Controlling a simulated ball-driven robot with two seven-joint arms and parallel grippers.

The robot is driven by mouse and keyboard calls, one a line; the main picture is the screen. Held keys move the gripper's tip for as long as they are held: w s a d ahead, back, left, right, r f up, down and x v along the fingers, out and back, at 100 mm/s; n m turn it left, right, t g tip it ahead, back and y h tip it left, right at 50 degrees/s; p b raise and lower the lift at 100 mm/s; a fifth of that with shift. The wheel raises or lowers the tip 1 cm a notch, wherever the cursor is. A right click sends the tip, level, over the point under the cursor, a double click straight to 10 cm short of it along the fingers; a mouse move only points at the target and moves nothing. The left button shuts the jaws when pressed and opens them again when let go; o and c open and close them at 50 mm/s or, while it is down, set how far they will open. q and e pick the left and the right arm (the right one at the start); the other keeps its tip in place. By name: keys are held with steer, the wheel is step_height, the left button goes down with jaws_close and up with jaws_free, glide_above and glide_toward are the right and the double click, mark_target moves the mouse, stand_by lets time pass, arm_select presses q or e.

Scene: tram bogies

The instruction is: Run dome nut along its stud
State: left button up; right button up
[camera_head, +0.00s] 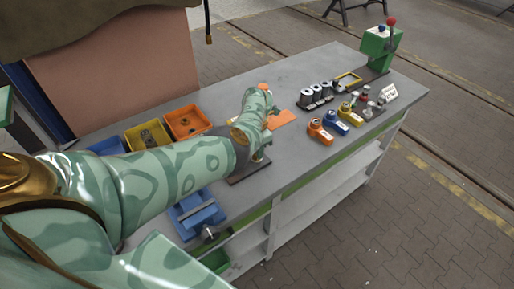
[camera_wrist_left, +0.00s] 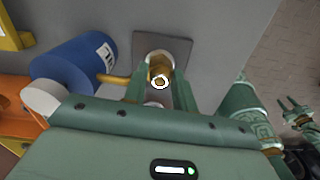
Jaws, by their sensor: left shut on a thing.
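My left gripper (camera_wrist_left: 160,84) is shut on a small brass-coloured piece (camera_wrist_left: 158,66), which I take to be the dome nut. A pale ring with a golden centre shows between the fingers. They stand over a dark plate (camera_wrist_left: 178,44) on the grey bench. The stud cannot be made out. In the head view my left gripper (camera_head: 261,157) is low over the dark plate (camera_head: 245,174), and my forearm and hand hide the nut. In the left wrist view my right gripper (camera_wrist_left: 291,106) is small at the right edge, its fingers apart and empty.
A blue cylinder (camera_wrist_left: 75,68) with a brass rod is close left of my left fingers.

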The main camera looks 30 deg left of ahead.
arm_select(q)
steer(key=shift+w+a+r, duration=0.15)
steer(key=shift+r, duration=0.1)
steer(key=o, duration=0.9)
steer(key=shift+o, duration=0.5)
steer(key=shift+f, duration=0.1)
steer(key=shift+r, duration=0.4)
step_height(320, 180, up, 16)
steer(key=p, duration=0.6)
steer(key=shift+f, duration=0.25)
steer(key=shift+s, duration=0.2)
